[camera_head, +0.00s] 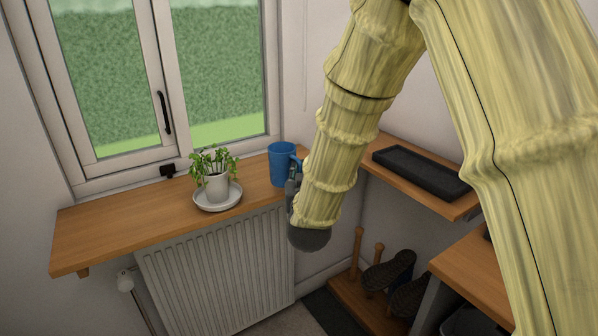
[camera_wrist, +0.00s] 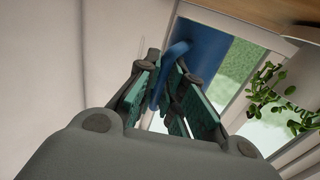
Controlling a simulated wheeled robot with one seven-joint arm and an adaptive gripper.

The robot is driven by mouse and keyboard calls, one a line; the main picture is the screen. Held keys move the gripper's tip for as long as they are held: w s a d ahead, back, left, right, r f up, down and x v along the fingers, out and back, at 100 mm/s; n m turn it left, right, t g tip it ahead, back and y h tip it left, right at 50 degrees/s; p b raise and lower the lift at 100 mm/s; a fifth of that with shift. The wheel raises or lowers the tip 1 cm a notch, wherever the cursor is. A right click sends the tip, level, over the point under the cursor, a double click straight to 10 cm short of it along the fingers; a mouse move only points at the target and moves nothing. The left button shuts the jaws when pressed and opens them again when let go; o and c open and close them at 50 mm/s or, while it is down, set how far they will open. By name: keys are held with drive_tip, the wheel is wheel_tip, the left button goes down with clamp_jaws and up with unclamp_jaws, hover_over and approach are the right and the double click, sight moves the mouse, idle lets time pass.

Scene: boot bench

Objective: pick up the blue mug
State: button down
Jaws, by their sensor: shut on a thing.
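The blue mug (camera_head: 282,162) is upright at the right end of the wooden windowsill shelf; I cannot tell whether its base touches the wood. In the wrist view the mug (camera_wrist: 203,45) is beyond the fingers, with its handle between the green pads. My gripper (camera_head: 293,185) is at the mug's right side, mostly hidden by my arm in the head view. In the wrist view my gripper (camera_wrist: 165,82) is shut on the mug's handle.
A potted plant (camera_head: 217,187) on a white saucer (camera_head: 217,204) stands left of the mug on the windowsill shelf (camera_head: 110,232). A radiator (camera_head: 215,265) is below. A black tray (camera_head: 420,172) lies on a shelf to the right, above boots (camera_head: 390,271). The window (camera_head: 165,90) is behind.

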drive_tip(key=shift+s+r, duration=0.1)
drive_tip(key=shift+s, duration=0.3)
drive_tip(key=shift+s, duration=0.1)
idle(1.6)
